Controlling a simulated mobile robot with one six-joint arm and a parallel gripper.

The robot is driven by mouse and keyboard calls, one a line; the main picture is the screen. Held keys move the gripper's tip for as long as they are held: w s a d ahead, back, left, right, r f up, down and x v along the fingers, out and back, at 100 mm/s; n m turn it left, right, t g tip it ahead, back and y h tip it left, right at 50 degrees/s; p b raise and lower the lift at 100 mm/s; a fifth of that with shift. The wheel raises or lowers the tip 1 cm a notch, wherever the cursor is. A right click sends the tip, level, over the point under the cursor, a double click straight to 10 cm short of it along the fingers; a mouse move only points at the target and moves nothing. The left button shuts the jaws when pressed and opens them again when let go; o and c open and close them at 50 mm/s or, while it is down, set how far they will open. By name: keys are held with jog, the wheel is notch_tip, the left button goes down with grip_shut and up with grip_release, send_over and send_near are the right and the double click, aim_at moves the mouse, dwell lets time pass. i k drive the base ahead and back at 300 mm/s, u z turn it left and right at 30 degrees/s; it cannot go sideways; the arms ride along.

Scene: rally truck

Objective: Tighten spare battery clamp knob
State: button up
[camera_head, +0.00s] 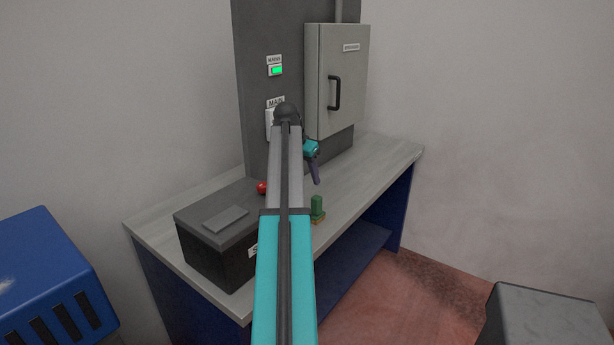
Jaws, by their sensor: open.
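The spare battery appears to be the dark grey box (212,262) on the left part of the workbench; its label is mostly hidden by my arm, with only an "S" showing. A small red part (262,187) shows at the box's back right, partly behind my arm. A green upright piece on a brownish base (317,209) stands right of my arm, near the bench's front edge. I cannot tell which of these is the clamp knob. My gripper (315,180) is open, pointing down above the bench, behind and above the green piece. It looks empty.
The workbench (385,158) is clear at its right end. A grey panel (258,40) rises behind it, with a green-lit switch (277,70) and a closed cabinet (338,80). A blue box (45,270) stands at left, a grey block (540,315) at lower right.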

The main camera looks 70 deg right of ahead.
aim_at(261, 187)
jog(key=k, duration=1.5)
